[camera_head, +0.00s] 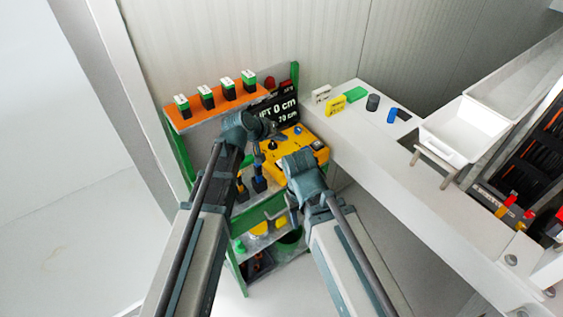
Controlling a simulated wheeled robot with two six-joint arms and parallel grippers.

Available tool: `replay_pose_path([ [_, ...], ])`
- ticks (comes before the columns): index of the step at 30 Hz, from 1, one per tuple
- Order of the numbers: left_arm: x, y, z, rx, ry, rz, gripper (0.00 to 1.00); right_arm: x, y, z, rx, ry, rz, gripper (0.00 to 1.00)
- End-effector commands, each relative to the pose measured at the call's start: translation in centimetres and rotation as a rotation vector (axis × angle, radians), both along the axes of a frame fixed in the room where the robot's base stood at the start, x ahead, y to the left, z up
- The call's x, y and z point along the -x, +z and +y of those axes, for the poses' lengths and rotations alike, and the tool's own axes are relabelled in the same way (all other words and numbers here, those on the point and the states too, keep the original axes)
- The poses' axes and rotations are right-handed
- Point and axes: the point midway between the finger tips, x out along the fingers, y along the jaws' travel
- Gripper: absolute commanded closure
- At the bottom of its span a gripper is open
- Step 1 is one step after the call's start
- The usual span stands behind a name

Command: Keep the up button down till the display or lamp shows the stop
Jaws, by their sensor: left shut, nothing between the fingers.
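A black display (283,112) on the green rack reads "LIFT 0 cm", with a smaller line that seems to read 20 cm. A dark red lamp-like knob (270,82) sits above it. Below the display is a yellow control box (284,158) with dark buttons or knobs on top; which one is the up button I cannot tell. My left gripper (273,130) is shut and empty, in front of the display at the back left of the box. Contact with a button cannot be made out. My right gripper (298,162) is over the box's near side, its fingers hidden by its wrist.
An orange shelf (215,104) with several green-and-black items is at the left. A white counter (365,145) at the right holds small coloured blocks and a white tray (462,130). Lower green shelves hold yellow items (260,228). The floor at the left is clear.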

Motion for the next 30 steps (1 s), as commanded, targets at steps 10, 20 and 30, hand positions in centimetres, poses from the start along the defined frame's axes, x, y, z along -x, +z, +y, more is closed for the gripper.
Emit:
replay_pose_path([
  [10,0.0,-2.4,0.0,-0.001,-0.001,0.0,1.0,0.0,-2.4,0.0,0.0,-0.001,0.0,0.5],
  [20,0.0,-7.0,0.0,-0.001,-0.001,0.0,1.0,0.0,-7.0,0.0,0.0,-0.002,0.0,0.5],
  [30,0.0,-8.9,0.0,-0.001,-0.001,0.0,1.0,0.0,-8.9,0.0,0.0,-0.002,0.0,0.5],
])
